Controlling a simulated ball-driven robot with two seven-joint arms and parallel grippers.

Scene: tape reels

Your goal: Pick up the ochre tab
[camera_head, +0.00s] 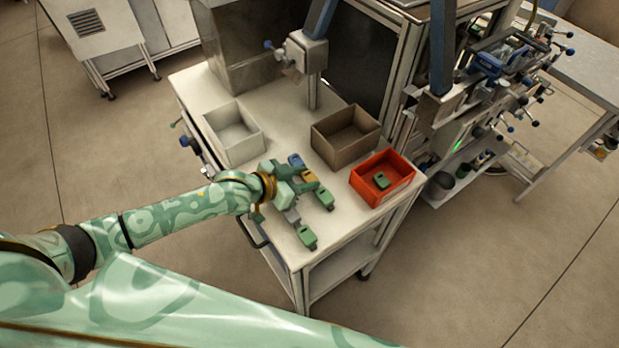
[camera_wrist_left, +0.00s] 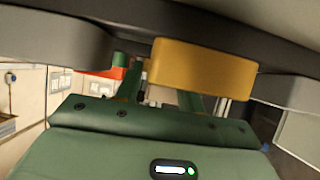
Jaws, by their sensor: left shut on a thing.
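The ochre tab (camera_head: 308,175) is at the front of my left gripper (camera_head: 303,179) in the head view, over the white table. In the left wrist view the ochre tab (camera_wrist_left: 203,69) fills the space between the grey finger parts, and the gripper is shut on it. The gripper hides part of the tab. I cannot tell whether the tab is clear of the table. My right gripper is not in view.
A white box (camera_head: 219,137), a brown box (camera_head: 334,145) and a red-orange box (camera_head: 368,189) stand on the white table (camera_head: 270,262). A green tab (camera_head: 381,180) lies in the red-orange box.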

